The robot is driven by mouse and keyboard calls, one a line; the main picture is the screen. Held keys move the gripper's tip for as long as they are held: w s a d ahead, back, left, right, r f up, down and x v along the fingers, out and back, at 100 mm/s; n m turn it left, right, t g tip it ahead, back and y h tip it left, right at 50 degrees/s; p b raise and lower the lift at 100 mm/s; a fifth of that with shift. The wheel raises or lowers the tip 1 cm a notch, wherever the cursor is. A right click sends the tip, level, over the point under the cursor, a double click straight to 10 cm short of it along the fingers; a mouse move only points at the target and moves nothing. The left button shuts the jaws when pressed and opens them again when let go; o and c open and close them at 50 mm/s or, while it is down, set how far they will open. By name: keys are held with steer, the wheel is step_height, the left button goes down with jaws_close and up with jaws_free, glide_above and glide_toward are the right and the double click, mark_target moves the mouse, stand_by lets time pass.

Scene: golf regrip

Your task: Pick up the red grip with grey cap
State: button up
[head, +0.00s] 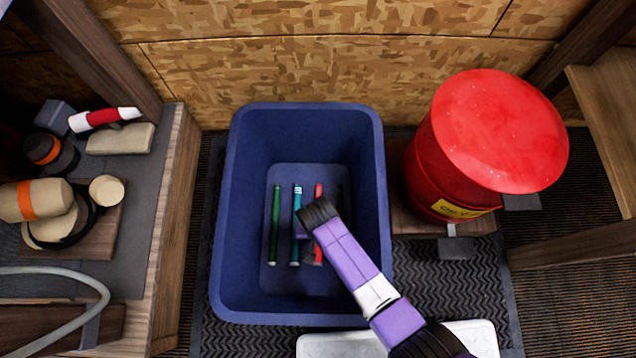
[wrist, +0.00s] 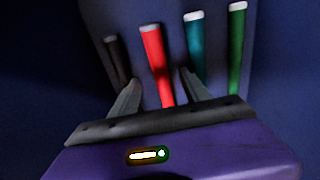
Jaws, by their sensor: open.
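The red grip with grey cap (head: 318,190) lies in the blue bin, partly hidden by my arm in the head view. In the wrist view the red grip (wrist: 155,60) shows its pale grey cap at the far end, and its near part runs between my fingers. My gripper (wrist: 157,88) is open, with one finger on each side of the red grip; whether they touch it I cannot tell. In the head view my gripper (head: 312,248) reaches down into the bin and its fingers are mostly hidden.
A teal grip (head: 296,225) and a green grip (head: 275,225) lie left of the red one; a black grip (wrist: 117,60) lies on its other side. The blue bin (head: 232,200) has high walls around them. A red drum (head: 430,165) stands right, a workbench (head: 170,230) left.

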steer(key=shift+f+b, duration=2.05)
steer(key=shift+f, duration=0.6)
steer(key=shift+r, duration=0.1)
jaws_close()
